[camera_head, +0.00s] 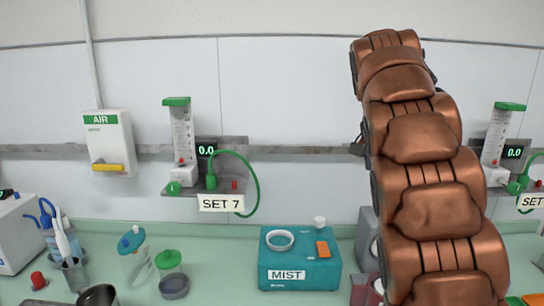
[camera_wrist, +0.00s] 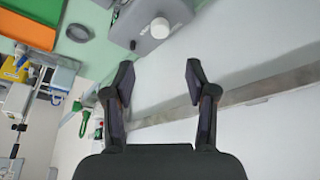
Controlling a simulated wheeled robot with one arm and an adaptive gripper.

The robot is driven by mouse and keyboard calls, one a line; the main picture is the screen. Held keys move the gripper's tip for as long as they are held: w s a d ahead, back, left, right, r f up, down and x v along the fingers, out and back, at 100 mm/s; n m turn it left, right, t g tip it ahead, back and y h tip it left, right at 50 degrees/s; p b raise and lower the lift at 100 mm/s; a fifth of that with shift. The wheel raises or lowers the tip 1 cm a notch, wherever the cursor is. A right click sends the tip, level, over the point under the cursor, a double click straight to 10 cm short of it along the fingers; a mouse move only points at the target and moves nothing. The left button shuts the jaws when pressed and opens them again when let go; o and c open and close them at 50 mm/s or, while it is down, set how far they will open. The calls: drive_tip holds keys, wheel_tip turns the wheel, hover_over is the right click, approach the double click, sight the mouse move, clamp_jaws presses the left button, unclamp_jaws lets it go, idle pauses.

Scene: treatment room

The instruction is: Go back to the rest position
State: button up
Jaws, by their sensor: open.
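My gripper (camera_wrist: 158,80) shows in the wrist view with its two dark fingers spread apart. Nothing is between the fingertips. Beyond them are the pale wall and the end of a grey box (camera_wrist: 150,20) with a white round knob. In the head view my copper-coloured arm rises in front of the wall on the right. The gripper cannot be made out in the head view.
A teal MIST box (camera_head: 299,262) stands on the green counter (camera_head: 210,292). Lidded jars (camera_head: 135,255), a metal bowl (camera_head: 98,296) and a cup (camera_head: 75,275) stand left. A SET 7 flowmeter (camera_head: 181,145) and an AIR box (camera_head: 109,143) hang on the wall.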

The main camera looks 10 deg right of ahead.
drive_tip(key=s+a+f+n+g+y+p, duration=0.1)
drive_tip(key=s+a+f+n, duration=0.3)
drive_tip(key=s+a+f, duration=0.3)
drive_tip(key=s+a+f+n+g+y+p, duration=0.1)
drive_tip(key=s+a+f+n, duration=0.3)
drive_tip(key=s, duration=1.2)
drive_tip(key=s+a+f+n+g+y+p, duration=0.1)
drive_tip(key=s+a+f+n, duration=0.3)
drive_tip(key=s+a+f, duration=0.6)
drive_tip(key=shift+s+a+f+g+y+p, duration=0.4)
drive_tip(key=shift+s+a+g+p, duration=0.15)
drive_tip(key=shift+s+a, duration=0.25)
